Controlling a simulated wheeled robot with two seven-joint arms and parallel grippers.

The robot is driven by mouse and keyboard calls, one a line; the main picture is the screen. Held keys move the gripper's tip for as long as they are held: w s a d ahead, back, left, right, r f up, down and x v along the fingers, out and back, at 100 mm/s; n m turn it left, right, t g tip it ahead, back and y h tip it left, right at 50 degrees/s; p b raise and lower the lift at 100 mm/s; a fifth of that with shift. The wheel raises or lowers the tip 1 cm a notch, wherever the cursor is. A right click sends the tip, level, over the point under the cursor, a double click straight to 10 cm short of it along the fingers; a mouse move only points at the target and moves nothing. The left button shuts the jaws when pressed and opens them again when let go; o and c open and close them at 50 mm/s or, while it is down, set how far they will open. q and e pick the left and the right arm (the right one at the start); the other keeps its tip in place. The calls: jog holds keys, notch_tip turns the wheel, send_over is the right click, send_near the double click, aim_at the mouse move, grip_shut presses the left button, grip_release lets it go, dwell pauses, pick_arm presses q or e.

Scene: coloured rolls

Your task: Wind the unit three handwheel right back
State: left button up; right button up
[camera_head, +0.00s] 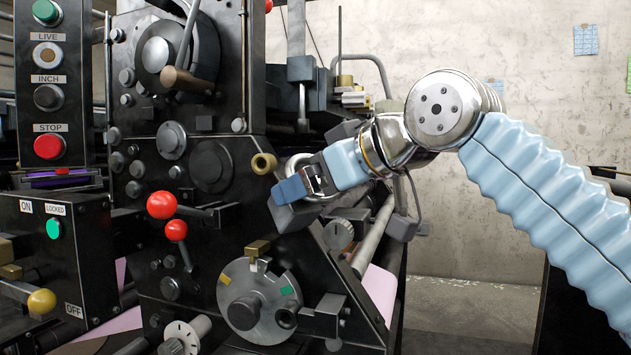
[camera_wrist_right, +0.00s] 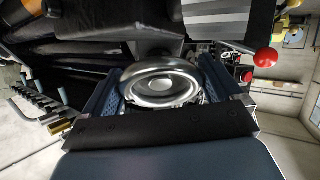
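A small silver handwheel (camera_head: 298,163) with a round rim sits on the right side of the black machine. No unit number is readable on it. In the right wrist view the handwheel (camera_wrist_right: 160,86) lies face up between two blue textured finger pads. My right gripper (camera_head: 296,190) reaches in from the right and is around the rim, one finger at each side. I see no clear gap between pads and rim. The gripper (camera_wrist_right: 161,90) hides the lower part of the wheel. My left gripper is in neither view.
Red ball levers (camera_head: 162,205) and a disc with coloured marks (camera_head: 258,300) stand left of and below the gripper. A brass fitting (camera_head: 263,163) is close on its left. A knurled knob (camera_head: 338,234) sits below. Button panels (camera_head: 48,100) are at far left. Free room lies right.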

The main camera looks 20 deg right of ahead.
jog(key=shift+n, duration=0.5)
jog(key=n+g+y+p, duration=0.1)
jog(key=n, duration=0.3)
jog(key=shift+r, duration=0.15)
jog(key=shift+w+d+n+g+y+p, duration=0.1)
jog(key=shift+n+g+y+p, duration=0.45)
jog(key=shift+n, duration=1.15)
jog(key=shift+n+g, duration=0.3)
jog(key=shift+g, duration=0.05)
jog(key=o, duration=0.7)
jog(key=p+v, duration=0.2)
jog(key=v, duration=1.1)
jog(key=shift+s+d+r, duration=0.15)
jog(key=shift+s+d, duration=0.05)
jog(key=shift+s, duration=0.1)
